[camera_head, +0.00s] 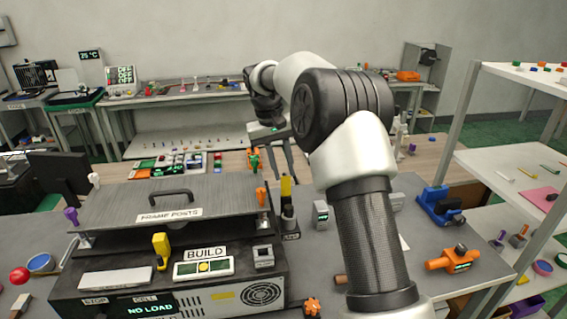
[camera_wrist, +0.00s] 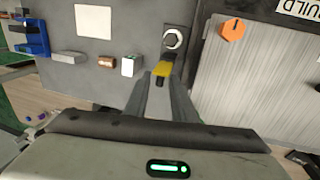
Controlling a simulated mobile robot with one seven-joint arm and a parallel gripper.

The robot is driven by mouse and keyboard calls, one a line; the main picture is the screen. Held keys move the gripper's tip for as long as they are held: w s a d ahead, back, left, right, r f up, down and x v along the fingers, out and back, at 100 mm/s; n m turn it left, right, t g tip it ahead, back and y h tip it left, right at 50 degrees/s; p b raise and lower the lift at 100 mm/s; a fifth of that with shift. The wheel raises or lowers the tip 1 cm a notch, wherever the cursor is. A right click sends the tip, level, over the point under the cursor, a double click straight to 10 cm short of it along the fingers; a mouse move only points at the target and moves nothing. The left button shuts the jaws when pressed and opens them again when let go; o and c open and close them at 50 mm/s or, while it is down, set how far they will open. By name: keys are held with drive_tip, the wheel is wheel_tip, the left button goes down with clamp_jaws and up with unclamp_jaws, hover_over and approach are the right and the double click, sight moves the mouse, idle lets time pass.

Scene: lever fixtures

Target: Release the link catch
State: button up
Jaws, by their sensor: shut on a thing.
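A yellow-topped lever on a dark base (camera_head: 287,221) stands on the bench at the right side of the grey-topped machine. I take it for the link catch; its small label is too blurred to read surely. My gripper (camera_head: 282,172) reaches down to it from above. In the wrist view my gripper (camera_wrist: 163,82) has its two fingers on either side of the yellow handle (camera_wrist: 163,69) and is shut on it. A pale round part (camera_wrist: 173,39) shows just beyond the handle. The fingers hide part of the lever, so its exact tilt cannot be told.
The machine's grey lid (camera_head: 131,205) lies close left, with an orange knob (camera_head: 262,197) near its edge. A small grey block (camera_head: 320,214) stands to the right. A blue fixture (camera_head: 440,204) and an orange one (camera_head: 453,259) are farther right.

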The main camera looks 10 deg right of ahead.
drive_tip(key=shift+w+p, duration=0.75)
drive_tip(key=shift+p, duration=0.15)
drive_tip(key=shift+w+f, duration=0.2)
drive_tip(key=shift+f, duration=0.1)
clamp_jaws()
drive_tip(key=o, duration=0.7)
unclamp_jaws()
drive_tip(key=shift+r, duration=0.1)
drive_tip(key=a+r+p, duration=0.1)
drive_tip(key=r, duration=0.4)
drive_tip(key=a+r, duration=0.1)
drive_tip(key=r, duration=0.5)
drive_tip(key=a+r+p, duration=0.1)
drive_tip(key=r, duration=0.5)
drive_tip(key=shift+a+p, duration=0.25)
drive_tip(key=shift+p, duration=0.1)
